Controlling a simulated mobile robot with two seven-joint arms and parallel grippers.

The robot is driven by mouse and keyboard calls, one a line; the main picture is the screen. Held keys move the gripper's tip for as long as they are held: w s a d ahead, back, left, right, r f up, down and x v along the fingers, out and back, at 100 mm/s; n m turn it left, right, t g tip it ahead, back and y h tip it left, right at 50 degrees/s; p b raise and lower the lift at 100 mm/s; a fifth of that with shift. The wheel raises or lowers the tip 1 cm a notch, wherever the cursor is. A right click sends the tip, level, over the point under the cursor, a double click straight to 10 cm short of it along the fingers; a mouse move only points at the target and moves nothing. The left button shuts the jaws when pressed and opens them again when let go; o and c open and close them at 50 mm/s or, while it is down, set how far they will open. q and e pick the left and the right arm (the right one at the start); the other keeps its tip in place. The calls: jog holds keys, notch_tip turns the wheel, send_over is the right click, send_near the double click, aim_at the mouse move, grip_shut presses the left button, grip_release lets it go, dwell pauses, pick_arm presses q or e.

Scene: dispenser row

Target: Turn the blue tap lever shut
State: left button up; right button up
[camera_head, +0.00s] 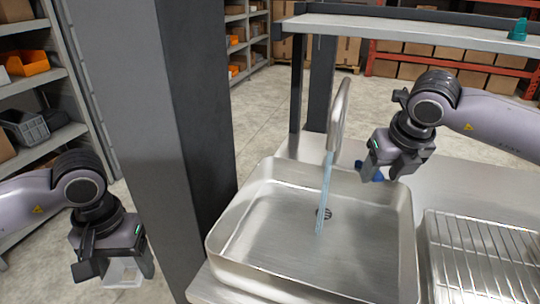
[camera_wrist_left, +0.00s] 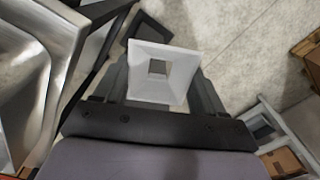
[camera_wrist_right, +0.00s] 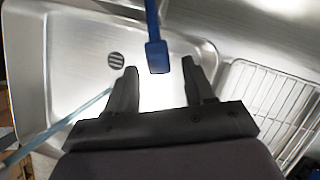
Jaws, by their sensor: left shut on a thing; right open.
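The blue tap lever (camera_wrist_right: 155,45) reaches down between the open fingers of my right gripper (camera_wrist_right: 160,78) in the right wrist view; I cannot tell whether a finger touches it. In the head view a small blue part of the lever (camera_head: 377,176) shows at my right gripper (camera_head: 382,172), mostly hidden by it. The metal tap (camera_head: 340,112) arches over the sink (camera_head: 265,225), and a stream of water (camera_head: 324,195) runs from it. My left gripper (camera_head: 115,268) is shut on a pale square container (camera_head: 124,274), which also shows in the left wrist view (camera_wrist_left: 148,88).
A wire drying rack (camera_head: 485,255) lies on the counter right of the sink. A dark column (camera_head: 175,120) stands between my left arm and the sink. A raised shelf (camera_head: 420,32) with a teal object (camera_head: 518,29) is at the back.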

grip_shut()
jog(key=shift+d, duration=0.1)
